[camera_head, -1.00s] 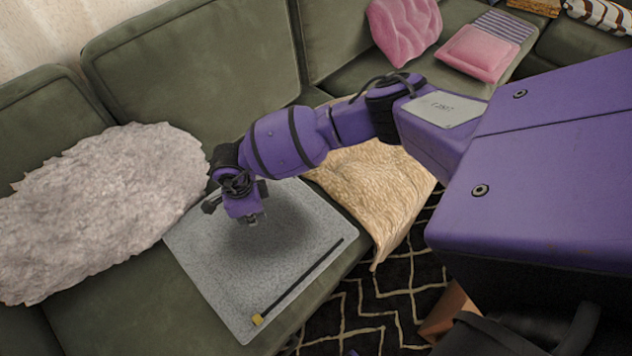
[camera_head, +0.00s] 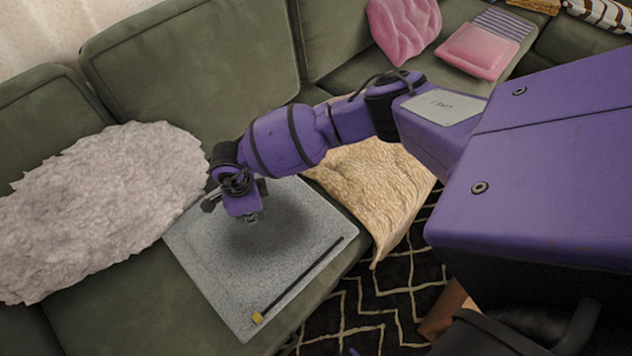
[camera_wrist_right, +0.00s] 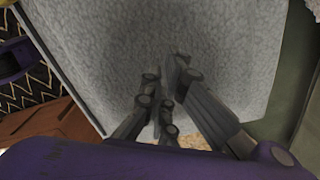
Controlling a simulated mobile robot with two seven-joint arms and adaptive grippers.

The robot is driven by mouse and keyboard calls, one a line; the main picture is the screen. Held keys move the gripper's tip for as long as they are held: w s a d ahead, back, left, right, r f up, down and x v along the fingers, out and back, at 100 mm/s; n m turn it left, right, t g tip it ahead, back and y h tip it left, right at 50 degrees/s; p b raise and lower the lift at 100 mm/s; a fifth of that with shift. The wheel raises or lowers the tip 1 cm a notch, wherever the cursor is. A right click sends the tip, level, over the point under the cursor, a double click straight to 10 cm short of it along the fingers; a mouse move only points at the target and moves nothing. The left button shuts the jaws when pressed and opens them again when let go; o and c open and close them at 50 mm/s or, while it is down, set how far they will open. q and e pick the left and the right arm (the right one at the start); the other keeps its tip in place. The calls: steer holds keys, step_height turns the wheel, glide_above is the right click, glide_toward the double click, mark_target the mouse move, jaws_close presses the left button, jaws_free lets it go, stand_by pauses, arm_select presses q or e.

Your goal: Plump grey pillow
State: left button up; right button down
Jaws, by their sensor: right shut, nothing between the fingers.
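A flat grey square, seemingly the grey pillow (camera_head: 215,275), lies on the green sofa seat, with a dark strip and a small yellow tab along its front edge. It also fills much of the right wrist view (camera_wrist_right: 110,40). A fluffy pale grey pillow (camera_head: 95,205) leans against the sofa back at the left. My right gripper (camera_head: 252,217) points down over the flat grey square; its shut, empty fingers (camera_wrist_right: 163,90) show in the wrist view. A dark shadow lies below it; I cannot tell whether the fingertips touch the surface. My left gripper is not in view.
A beige textured cushion or throw (camera_head: 375,185) hangs over the seat edge under my right arm. Pink cushions (camera_head: 404,28) rest farther back on the sofa. A black patterned rug (camera_head: 345,315) covers the floor. Green seat shows bare at the front left (camera_head: 110,310).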

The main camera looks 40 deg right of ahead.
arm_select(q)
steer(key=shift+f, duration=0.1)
arm_select(e)
steer(key=shift+w+f, duration=0.1)
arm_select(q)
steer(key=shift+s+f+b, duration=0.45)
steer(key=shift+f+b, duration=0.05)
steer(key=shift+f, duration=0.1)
arm_select(e)
steer(key=shift+f, duration=0.9)
steer(key=shift+f, duration=0.1)
steer(key=shift+r+p, duration=0.7)
steer(key=shift+r, duration=0.45)
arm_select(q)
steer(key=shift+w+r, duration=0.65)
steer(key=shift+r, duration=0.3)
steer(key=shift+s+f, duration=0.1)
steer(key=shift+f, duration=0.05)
arm_select(e)
steer(key=shift+f, duration=0.25)
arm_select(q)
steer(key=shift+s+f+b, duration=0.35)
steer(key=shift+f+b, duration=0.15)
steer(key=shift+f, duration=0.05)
arm_select(e)
steer(key=shift+f, duration=0.75)
